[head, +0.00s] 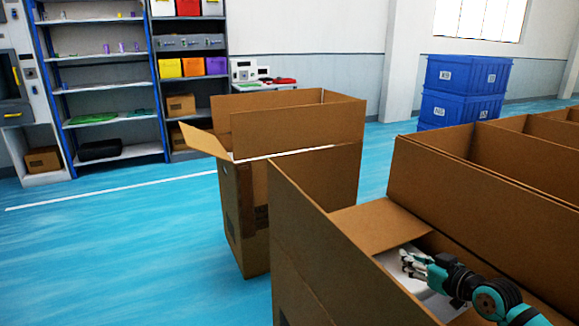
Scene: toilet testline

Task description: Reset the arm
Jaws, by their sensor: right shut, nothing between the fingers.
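My right arm comes in from the lower right corner. Its gripper (408,262) is shut with nothing in it. It is over the opening of the near cardboard box (322,243), close to a white object (397,272) inside. Whether the gripper touches the white object I cannot tell. Most of the white object is hidden by the arm and the box walls. My left gripper is not in view.
An open cardboard box (246,220) stands behind the near box. More open boxes (480,178) line the right side. Blue crates (462,92) are stacked at the back. Shelves (105,90) stand at the back left. The blue floor (130,255) at left is clear.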

